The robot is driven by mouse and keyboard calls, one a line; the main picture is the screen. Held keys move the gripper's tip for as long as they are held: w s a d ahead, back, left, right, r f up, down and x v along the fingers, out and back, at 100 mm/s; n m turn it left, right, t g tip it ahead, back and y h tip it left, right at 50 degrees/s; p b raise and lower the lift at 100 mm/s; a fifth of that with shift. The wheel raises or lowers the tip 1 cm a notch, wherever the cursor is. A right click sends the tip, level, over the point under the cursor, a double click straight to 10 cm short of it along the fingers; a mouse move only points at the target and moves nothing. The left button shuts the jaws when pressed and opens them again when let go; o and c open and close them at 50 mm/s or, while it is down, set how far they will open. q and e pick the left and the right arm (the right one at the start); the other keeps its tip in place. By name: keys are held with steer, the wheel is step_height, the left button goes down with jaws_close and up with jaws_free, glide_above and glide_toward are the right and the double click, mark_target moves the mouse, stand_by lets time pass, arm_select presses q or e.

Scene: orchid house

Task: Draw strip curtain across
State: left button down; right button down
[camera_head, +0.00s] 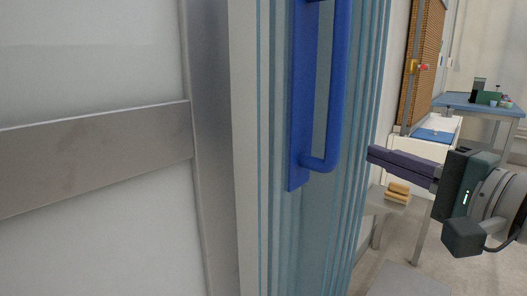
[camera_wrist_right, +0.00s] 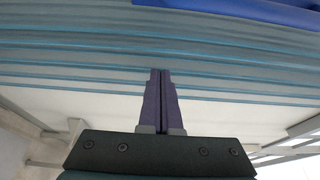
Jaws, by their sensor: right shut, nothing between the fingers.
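The strip curtain (camera_head: 345,215) hangs in bunched blue-edged translucent strips beside the door frame in the head view. It also fills the upper part of the right wrist view (camera_wrist_right: 70,58). A blue handle (camera_head: 335,100) on a blue plate is fixed upright at the curtain's near side. A blue edge shows at the top of the wrist view (camera_wrist_right: 240,10). My right gripper (camera_head: 370,154) is shut and empty, its dark fingers pointing left at the curtain, to the right of the handle's lower end. Whether the fingertips touch the strips I cannot tell. My left gripper is not in view.
A metal door frame (camera_head: 210,140) and pale panel fill the left. Behind my right arm are a small bench with yellow blocks (camera_head: 397,192), a brown cooling pad (camera_head: 424,60) and a blue-topped table (camera_head: 465,103). Grey floor is open at lower right.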

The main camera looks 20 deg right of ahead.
mark_target(335, 151)
steer(key=shift+w+a+p, duration=1.05)
steer(key=shift+w+a, duration=1.4)
steer(key=shift+w, duration=0.05)
